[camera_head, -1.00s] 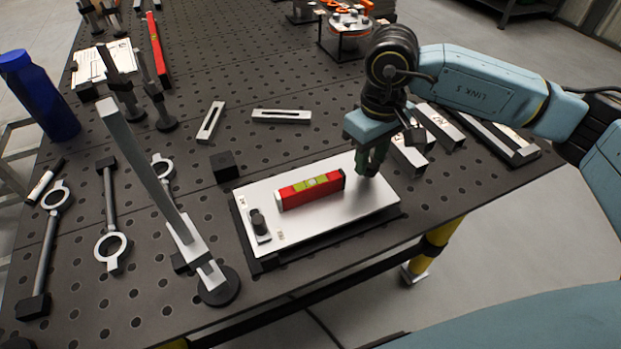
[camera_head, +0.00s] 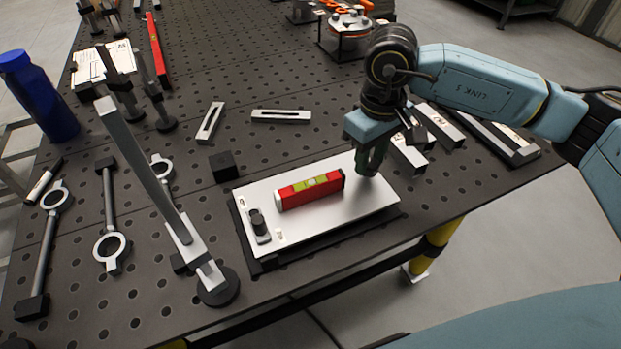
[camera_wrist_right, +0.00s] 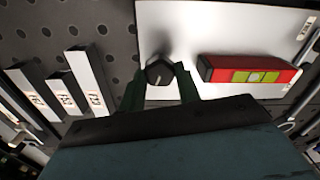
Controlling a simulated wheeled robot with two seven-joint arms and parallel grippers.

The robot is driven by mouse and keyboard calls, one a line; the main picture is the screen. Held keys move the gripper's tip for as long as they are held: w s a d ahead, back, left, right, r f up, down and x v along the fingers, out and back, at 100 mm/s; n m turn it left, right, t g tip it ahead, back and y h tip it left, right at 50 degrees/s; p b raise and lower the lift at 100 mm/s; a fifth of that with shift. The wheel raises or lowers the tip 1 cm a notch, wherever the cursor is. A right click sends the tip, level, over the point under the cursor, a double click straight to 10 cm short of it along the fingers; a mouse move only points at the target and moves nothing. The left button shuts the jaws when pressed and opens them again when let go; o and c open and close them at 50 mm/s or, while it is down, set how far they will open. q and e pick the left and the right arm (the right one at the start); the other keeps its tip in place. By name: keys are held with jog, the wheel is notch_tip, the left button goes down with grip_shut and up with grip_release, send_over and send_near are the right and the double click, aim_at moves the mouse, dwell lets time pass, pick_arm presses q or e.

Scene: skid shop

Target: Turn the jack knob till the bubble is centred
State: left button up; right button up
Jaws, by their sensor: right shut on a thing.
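A white plate (camera_head: 335,221) lies on a dark base on the perforated table. A red spirit level (camera_head: 310,190) with a yellow-green vial rests on it; the level also shows in the right wrist view (camera_wrist_right: 250,75). The bubble's exact place is too small to tell. My right gripper (camera_head: 368,172) is over the plate's right end. In the right wrist view its fingers (camera_wrist_right: 160,84) are shut on a dark jack knob (camera_wrist_right: 158,71) with a light mark. My left gripper is not in view.
A grey clamp (camera_head: 190,243) stands just left of the plate. A black block (camera_head: 223,167) sits behind it. Light metal bars (camera_head: 407,155) lie right of my right gripper. Ring-ended rods (camera_head: 110,215) and a blue bottle (camera_head: 38,95) are at the left.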

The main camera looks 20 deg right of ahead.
jog(key=shift+n+b, duration=1.3)
jog(key=shift+n, duration=0.2)
jog(key=shift+r+n+b, duration=0.15)
jog(key=shift+n+b, duration=0.35)
jog(key=shift+n, duration=0.3)
jog(key=shift+a, duration=0.1)
jog(key=o, duration=1.2)
